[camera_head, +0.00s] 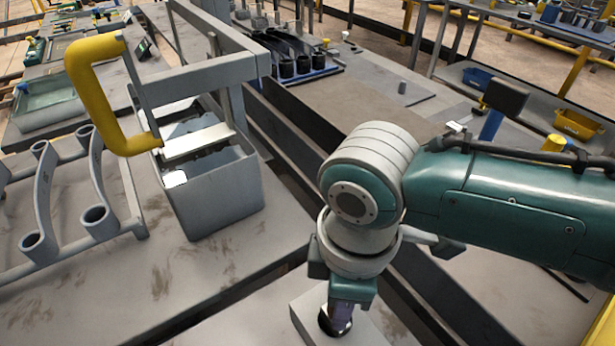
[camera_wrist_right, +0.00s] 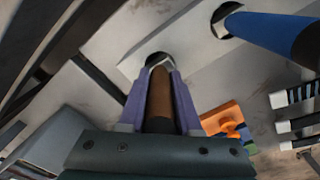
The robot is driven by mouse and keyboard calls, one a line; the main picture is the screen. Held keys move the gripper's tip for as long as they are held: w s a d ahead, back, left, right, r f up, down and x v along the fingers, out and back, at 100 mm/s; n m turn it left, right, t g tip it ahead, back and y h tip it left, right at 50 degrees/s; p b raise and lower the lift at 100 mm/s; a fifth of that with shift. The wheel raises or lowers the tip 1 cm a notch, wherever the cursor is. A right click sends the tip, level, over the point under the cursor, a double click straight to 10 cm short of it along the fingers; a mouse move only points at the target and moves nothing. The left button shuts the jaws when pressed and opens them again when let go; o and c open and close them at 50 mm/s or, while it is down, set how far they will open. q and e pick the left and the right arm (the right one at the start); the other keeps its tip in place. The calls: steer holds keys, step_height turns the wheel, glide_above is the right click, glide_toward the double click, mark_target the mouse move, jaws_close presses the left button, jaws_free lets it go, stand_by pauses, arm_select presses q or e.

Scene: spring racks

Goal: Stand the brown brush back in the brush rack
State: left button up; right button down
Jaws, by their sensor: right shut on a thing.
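In the right wrist view the brown brush (camera_wrist_right: 160,98) is a brown cylinder held between the purple fingers of my right gripper (camera_wrist_right: 159,82), which is shut on it. Its far end lines up with a round hole in the pale brush rack (camera_wrist_right: 128,66). I cannot tell how far it reaches into the hole. In the head view my right gripper (camera_head: 343,308) points down at the rack (camera_head: 303,308) at the bottom edge; the brush is largely hidden there. My left gripper is not in view.
A blue brush (camera_wrist_right: 270,32) stands in another rack hole beside the brown one. An orange object (camera_wrist_right: 222,119) lies near the rack. In the head view a grey bin (camera_head: 215,198) and a tube rack (camera_head: 97,218) stand on the left bench, with a dark gap between benches.

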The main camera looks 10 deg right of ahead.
steer(key=shift+f, duration=0.35)
steer(key=shift+c, duration=0.2)
jaws_free()
steer(key=shift+r, duration=0.1)
step_height(320, 180, up, 7)
steer(key=p, duration=0.7)
stand_by(0.4)
steer(key=shift+d, duration=0.1)
stand_by(0.3)
